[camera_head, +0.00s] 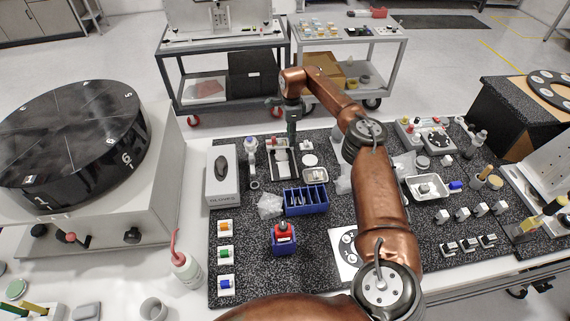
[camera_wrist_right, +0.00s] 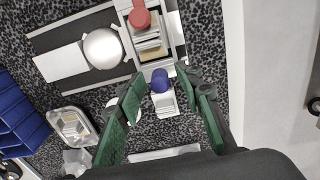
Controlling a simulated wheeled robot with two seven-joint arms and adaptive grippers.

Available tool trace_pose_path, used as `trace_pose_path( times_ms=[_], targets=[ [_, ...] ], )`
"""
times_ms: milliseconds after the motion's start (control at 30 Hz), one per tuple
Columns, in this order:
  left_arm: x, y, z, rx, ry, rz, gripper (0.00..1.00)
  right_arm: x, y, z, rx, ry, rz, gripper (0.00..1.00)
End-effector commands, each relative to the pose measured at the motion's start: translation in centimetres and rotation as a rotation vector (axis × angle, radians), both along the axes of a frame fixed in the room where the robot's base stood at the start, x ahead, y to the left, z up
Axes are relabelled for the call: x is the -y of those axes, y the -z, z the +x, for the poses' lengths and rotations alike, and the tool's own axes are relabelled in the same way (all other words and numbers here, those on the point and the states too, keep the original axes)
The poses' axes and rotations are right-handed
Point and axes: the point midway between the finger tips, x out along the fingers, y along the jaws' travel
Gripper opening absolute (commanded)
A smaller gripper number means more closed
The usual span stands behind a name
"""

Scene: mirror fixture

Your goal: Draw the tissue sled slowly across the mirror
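My right gripper (camera_head: 292,138) points down over the far left part of the dark speckled mat in the head view. In the right wrist view its green-padded fingers (camera_wrist_right: 166,98) are spread apart. A blue knob on a small white block (camera_wrist_right: 163,101) shows between them; I cannot tell whether the fingertips are level with it. A white frame beyond holds pale blocks and a red knob (camera_wrist_right: 140,18). Beside it a round, pale, mirror-like disc (camera_wrist_right: 103,48) sits in a dark fixture. I cannot tell which block is the tissue sled. My left gripper is not in view.
A blue divided bin (camera_head: 306,200), a metal tray (camera_head: 316,176) and a white disc (camera_head: 309,160) stand near the fixture. Several small blocks and fixtures crowd the mat's right side. Bare mat shows at the front.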

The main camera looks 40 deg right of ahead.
Motion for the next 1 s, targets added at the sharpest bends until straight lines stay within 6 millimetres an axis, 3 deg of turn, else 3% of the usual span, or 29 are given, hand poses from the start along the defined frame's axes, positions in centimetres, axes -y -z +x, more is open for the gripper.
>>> trace_pose_path(
  times_ms=[700, 1000],
  targets=[
    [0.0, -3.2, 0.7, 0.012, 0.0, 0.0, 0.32, 0.1, -6.1, 0.1, 0.006, 0.002, 0.001, 0.29],
    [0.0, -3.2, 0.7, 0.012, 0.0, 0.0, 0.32, 0.0, -6.1, 0.2, 0.006, 0.002, 0.001, 0.29]
  ],
)
